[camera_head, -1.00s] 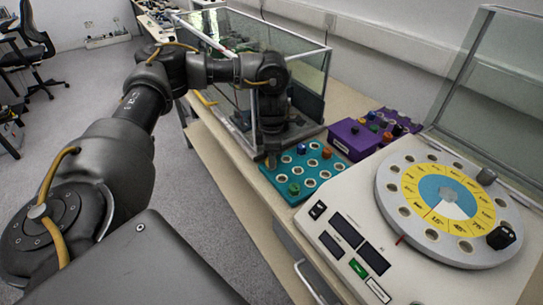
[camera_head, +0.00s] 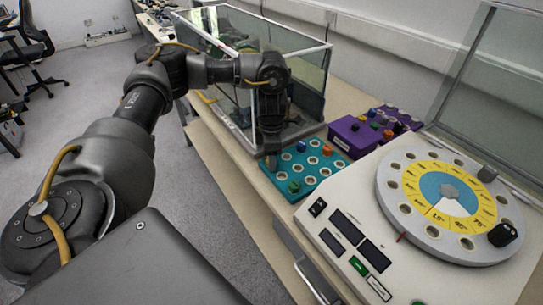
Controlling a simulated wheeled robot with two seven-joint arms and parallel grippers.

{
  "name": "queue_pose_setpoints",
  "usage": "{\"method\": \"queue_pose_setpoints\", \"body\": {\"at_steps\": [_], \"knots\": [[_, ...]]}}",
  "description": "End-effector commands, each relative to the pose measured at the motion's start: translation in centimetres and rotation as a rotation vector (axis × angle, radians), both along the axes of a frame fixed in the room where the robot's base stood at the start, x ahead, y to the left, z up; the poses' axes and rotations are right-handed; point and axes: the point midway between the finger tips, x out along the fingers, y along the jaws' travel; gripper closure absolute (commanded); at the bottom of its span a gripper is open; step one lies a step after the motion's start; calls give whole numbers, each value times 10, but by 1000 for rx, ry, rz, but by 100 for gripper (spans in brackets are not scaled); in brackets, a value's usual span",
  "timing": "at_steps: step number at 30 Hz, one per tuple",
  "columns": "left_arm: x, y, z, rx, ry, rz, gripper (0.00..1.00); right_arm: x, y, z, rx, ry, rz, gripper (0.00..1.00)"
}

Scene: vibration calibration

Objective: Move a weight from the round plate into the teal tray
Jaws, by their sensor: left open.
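The round plate (camera_head: 405,215) is a pale disc with a yellow and blue dial, on a white instrument at the right. The teal tray (camera_head: 312,172) lies left of the instrument, with several round holes and a few coloured pieces. My left gripper (camera_head: 271,163) points down at the tray's left edge, open. Its fingertips are small and dark, and I cannot tell whether they touch anything. My right gripper is out of view.
A purple box (camera_head: 352,138) stands behind the teal tray, with another purple tray (camera_head: 398,118) beyond it. A glass case (camera_head: 300,45) rises behind my left arm. A clear panel (camera_head: 490,90) stands behind the round plate. Grey floor lies left of the table.

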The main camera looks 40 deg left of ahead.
Motion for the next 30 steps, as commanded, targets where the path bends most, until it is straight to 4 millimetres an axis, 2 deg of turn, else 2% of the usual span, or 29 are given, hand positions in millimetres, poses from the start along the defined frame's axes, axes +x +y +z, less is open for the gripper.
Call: {"method": "queue_pose_setpoints", "body": {"at_steps": [8,14,21,26,30], "knots": [[0,0,0,0,0,0,48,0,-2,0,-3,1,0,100],[1,0,40,2,-6,-1,48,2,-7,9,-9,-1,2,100],[1,0,85,2,-4,-1,48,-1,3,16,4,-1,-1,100],[0,0,102,1,-1,0,48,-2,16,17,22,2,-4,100],[0,0,108,1,-1,0,48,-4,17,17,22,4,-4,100]]}}
